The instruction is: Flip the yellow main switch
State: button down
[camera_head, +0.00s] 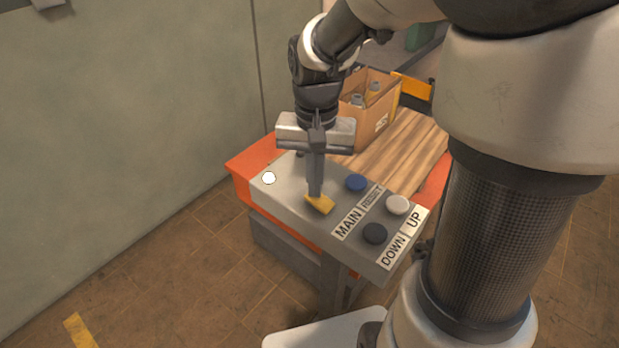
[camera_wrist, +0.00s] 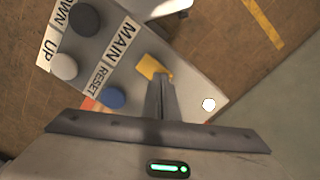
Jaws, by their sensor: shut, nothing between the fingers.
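The yellow main switch (camera_head: 320,204) sits on the grey control panel (camera_head: 290,190), beside the MAIN label (camera_head: 348,224). My gripper (camera_head: 315,192) is shut and points down at the switch, its fingertips at or just above the switch's upper edge. I cannot tell whether they touch. In the wrist view the yellow switch (camera_wrist: 152,67) shows just beyond the fingertips (camera_wrist: 160,82), which cover part of it. Nothing shows between the fingers.
The panel also bears a blue RESET button (camera_head: 356,183), a white UP button (camera_head: 397,205), a black DOWN button (camera_head: 375,233) and a white round light (camera_head: 269,178). Behind stands a cardboard box (camera_head: 350,110) on wooden planks (camera_head: 405,150). A wall (camera_head: 130,90) is at left.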

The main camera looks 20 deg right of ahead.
aim_at(323, 199)
jog(key=shift+f, duration=0.4)
jog(key=shift+r, duration=0.15)
notch_tip(323, 199, up, 7)
jog(key=p, duration=0.5)
jog(key=shift+d, duration=0.1)
dwell(0.5)
jog(key=s+r+n+t+p, duration=0.2)
jog(key=s+r+n+t, duration=0.2)
jog(key=s+r, duration=0.7)
notch_tip(323, 199, up, 2)
jog(key=shift+s+n+t, duration=0.4)
jog(key=shift+t, duration=0.4)
